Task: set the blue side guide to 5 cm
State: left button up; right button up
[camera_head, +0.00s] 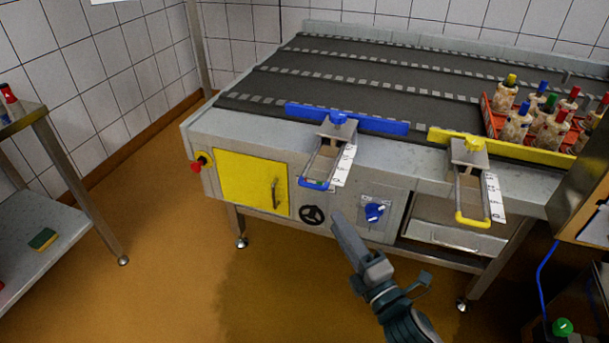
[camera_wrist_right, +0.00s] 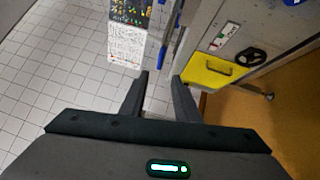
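The blue side guide is a long blue bar (camera_head: 378,123) along the front edge of the conveyor table. Its blue knob (camera_head: 338,118) sits on a bracket over a slide, with a blue loop handle (camera_head: 314,184) at the front end. A white scale (camera_head: 343,166) lies along the slide's right side; I cannot read its setting. My right gripper (camera_head: 347,236) is in front of the table, below and apart from the guide. In the right wrist view its fingers (camera_wrist_right: 160,88) are apart with nothing between them. My left gripper is not in view.
A yellow side guide (camera_head: 475,218) with its own scale is to the right. A yellow door (camera_head: 252,180), black handwheel (camera_head: 312,215) and blue rotary switch (camera_head: 374,212) are on the front panel. A red crate of bottles (camera_head: 494,119) stands on the belt at right. The floor in front is clear.

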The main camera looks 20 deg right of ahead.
jog(key=shift+w, duration=0.15)
jog(key=x, duration=1.7)
jog(key=shift+a+p, duration=0.1)
jog(key=shift+p, duration=0.2)
jog(key=shift+w+r, duration=0.1)
grip_shut()
